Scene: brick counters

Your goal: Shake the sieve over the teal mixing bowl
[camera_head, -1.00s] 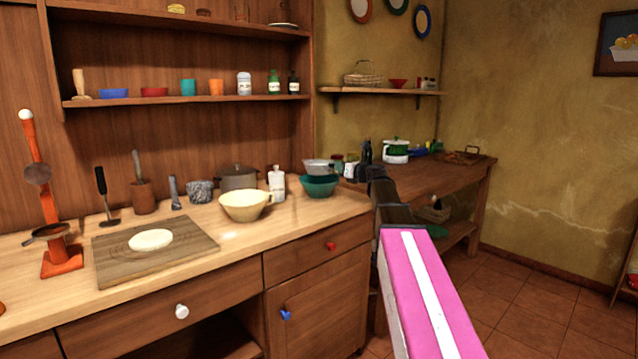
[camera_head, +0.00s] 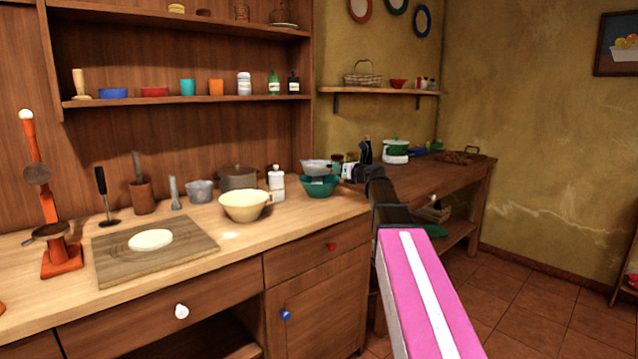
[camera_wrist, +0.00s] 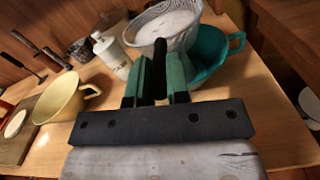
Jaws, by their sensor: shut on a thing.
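The sieve (camera_head: 315,168) is a grey mesh bowl with a dark handle. It is held above the teal mixing bowl (camera_head: 319,189), which stands near the right end of the wooden counter. In the wrist view the sieve (camera_wrist: 172,28) has white stuff in it and hides part of the teal bowl (camera_wrist: 212,52). My gripper (camera_wrist: 160,82), with green-faced fingers, is shut on the sieve's dark handle. In the head view a pale patch shows between sieve and bowl; I cannot tell whether it is falling powder.
A cream bowl (camera_head: 245,206) and a white bottle (camera_head: 277,184) stand left of the teal bowl. A board (camera_head: 188,250) with flat dough (camera_head: 150,240) lies further left. A lidded pot (camera_head: 238,178) is behind. The counter's right edge is close to my arm.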

